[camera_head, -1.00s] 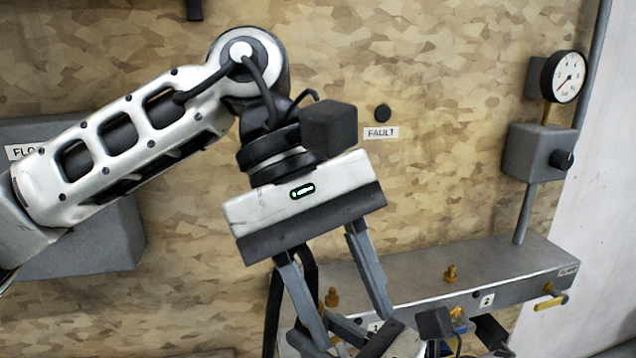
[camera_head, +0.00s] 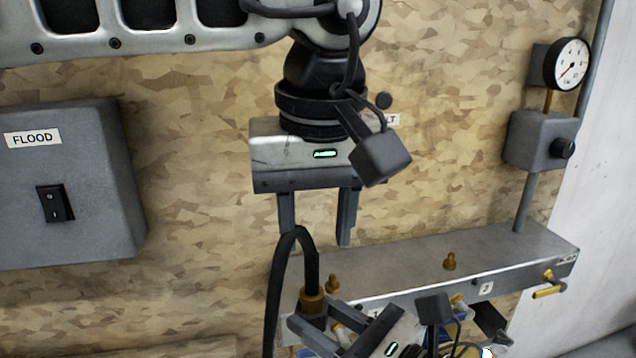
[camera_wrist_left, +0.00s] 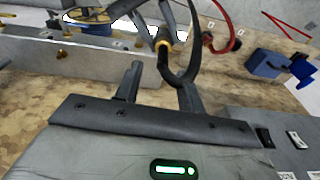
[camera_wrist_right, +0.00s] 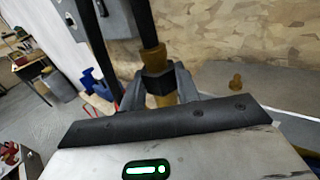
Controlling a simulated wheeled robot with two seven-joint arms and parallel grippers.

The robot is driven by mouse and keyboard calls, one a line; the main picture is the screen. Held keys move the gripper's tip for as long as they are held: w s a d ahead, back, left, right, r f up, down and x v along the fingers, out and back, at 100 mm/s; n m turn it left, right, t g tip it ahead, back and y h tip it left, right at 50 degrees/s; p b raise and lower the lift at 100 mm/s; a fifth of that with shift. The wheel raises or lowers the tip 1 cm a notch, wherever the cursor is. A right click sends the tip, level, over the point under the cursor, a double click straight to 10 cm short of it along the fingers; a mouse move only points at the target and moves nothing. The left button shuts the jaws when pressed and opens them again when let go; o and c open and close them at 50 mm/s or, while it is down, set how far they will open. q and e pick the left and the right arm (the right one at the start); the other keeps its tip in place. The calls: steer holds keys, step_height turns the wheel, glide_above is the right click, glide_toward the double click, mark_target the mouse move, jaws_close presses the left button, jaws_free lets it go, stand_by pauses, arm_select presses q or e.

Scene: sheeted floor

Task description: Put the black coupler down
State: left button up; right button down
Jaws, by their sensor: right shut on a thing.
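The black coupler, with a brass collar (camera_head: 313,299) at its top and a black hose (camera_head: 272,300) looping up from it, stands upright in my right gripper (camera_head: 318,324). In the right wrist view the jaws (camera_wrist_right: 160,88) are closed around its dark middle (camera_wrist_right: 157,84), with brass above and below. The head view hides its lower end. My left gripper (camera_head: 316,235) is above it, fingers pointing down, apart and empty. The hose's loop passes close to one left finger; I cannot tell whether they touch. The left wrist view shows the coupler (camera_wrist_left: 161,40) beyond the left fingers.
A grey manifold shelf (camera_head: 420,276) with brass fittings (camera_head: 450,261) and numbered labels is at the right. A gauge (camera_head: 567,64) and a grey box (camera_head: 540,140) are above it. A FLOOD switch box (camera_head: 70,185) is on the left wall.

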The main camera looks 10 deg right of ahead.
mark_target(316, 256)
arm_select(q)
steer(key=f, duration=0.4)
steer(key=w+f, duration=0.1)
steer(key=f, duration=0.1)
steer(key=shift+f, duration=0.1)
jaws_close()
arm_select(e)
steer(key=c, duration=0.9)
jaws_free()
steer(key=shift+c, duration=0.2)
